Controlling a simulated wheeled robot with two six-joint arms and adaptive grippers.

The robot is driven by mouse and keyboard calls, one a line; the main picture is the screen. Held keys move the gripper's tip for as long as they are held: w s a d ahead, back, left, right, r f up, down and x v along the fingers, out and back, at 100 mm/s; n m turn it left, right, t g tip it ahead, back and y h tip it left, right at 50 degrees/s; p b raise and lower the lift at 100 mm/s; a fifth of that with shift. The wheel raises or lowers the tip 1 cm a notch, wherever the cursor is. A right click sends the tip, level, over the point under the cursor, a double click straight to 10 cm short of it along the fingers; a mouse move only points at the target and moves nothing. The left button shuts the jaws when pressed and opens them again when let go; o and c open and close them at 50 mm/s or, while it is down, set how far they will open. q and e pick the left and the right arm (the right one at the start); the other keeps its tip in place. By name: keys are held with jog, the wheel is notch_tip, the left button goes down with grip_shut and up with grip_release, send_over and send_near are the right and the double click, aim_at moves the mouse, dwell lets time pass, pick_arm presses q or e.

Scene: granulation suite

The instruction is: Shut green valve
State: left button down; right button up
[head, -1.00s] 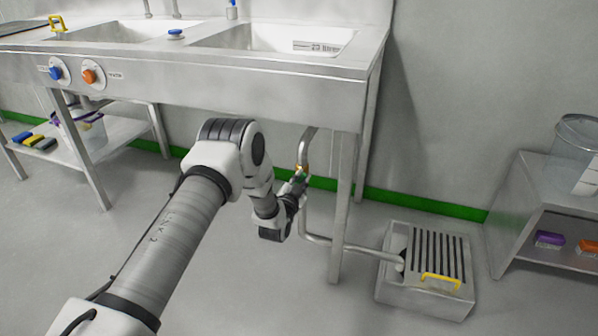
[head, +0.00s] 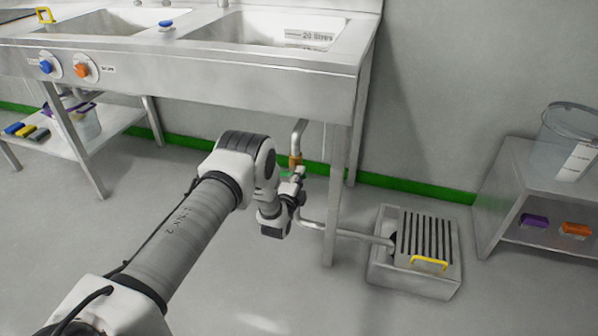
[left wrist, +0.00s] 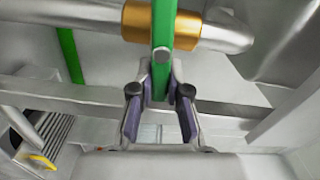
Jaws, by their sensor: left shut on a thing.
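The green valve lever (left wrist: 163,30) stands in front of a brass valve body (left wrist: 137,20) on a steel pipe in the left wrist view. My left gripper (left wrist: 160,78) has its two fingers on either side of the lever's lower part and is shut on it. In the head view the brass valve (head: 295,161) sits on the drain pipe under the sink, with my left gripper (head: 297,176) just below it. Only a small bit of green shows there; my wrist hides most of the lever. My right gripper is not in view.
The steel sink (head: 200,63) overhangs the pipe, and a sink leg (head: 336,195) stands just right of my gripper. A floor drain box (head: 413,283) with a yellow handle (head: 429,262) lies to the right. Open floor lies in front.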

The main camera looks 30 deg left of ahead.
pick_arm(q)
jog(key=shift+f+m, duration=0.2)
jog(key=shift+m, duration=0.6)
jog(key=c, duration=1.1)
grip_release()
jog(key=shift+f, duration=0.1)
jog(key=v, duration=1.2)
